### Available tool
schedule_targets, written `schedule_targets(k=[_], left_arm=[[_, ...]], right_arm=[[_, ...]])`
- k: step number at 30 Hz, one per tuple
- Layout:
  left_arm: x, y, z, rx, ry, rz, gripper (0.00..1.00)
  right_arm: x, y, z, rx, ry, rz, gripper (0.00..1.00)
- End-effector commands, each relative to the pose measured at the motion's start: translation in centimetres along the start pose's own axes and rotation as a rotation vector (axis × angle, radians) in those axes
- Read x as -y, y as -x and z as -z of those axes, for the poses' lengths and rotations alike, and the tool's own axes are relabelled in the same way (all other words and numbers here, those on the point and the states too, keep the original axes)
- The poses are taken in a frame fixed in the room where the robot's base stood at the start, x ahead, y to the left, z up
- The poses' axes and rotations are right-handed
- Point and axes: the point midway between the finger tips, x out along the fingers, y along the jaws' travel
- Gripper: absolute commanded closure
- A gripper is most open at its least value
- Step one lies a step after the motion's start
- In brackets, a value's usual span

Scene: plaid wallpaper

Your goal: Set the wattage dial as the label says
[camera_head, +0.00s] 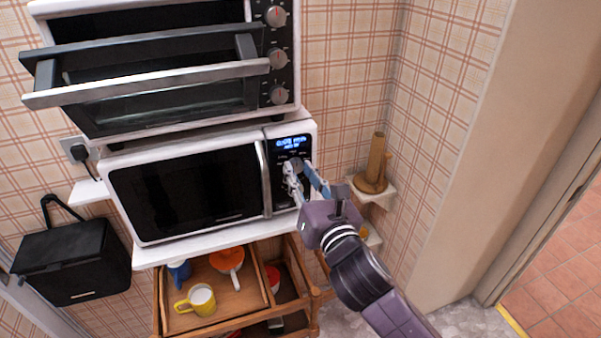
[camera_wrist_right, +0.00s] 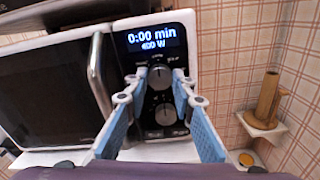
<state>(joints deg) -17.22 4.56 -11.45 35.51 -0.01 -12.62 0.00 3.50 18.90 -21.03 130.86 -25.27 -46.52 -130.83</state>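The white microwave (camera_head: 222,238) has a black control panel on its right side. In the right wrist view its lit display (camera_wrist_right: 152,38) reads 0:00 min, with a wattage below whose first digit is hard to tell. Under it are an upper dial (camera_wrist_right: 160,80) and a lower dial (camera_wrist_right: 165,114). My right gripper (camera_wrist_right: 158,82) points at the panel. Its blue-padded fingers are apart, with the tips on either side of the upper dial; contact cannot be told. In the head view the right gripper (camera_head: 301,172) covers much of the panel. My left gripper is not in view. No separate label is visible.
A toaster oven (camera_head: 92,118) with its door ajar stands on the microwave. A wooden cart (camera_head: 235,312) with mugs is below. A black box (camera_head: 72,262) hangs at left. A wooden holder (camera_head: 375,165) stands on a corner shelf at right.

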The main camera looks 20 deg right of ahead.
Motion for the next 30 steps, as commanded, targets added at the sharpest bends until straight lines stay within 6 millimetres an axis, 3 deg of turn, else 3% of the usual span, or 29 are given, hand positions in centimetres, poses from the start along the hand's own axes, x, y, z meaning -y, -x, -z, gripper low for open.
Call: schedule_targets(k=[4,14,30], left_arm=[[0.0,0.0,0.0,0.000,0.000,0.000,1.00],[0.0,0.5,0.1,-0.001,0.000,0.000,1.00],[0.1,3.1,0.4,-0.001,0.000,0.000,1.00]], right_arm=[[0.0,0.0,0.0,0.000,0.000,0.001,1.00],[0.0,0.0,0.0,-0.002,-0.049,0.000,1.00],[0.1,0.0,-0.1,-0.003,-0.479,0.002,1.00]])
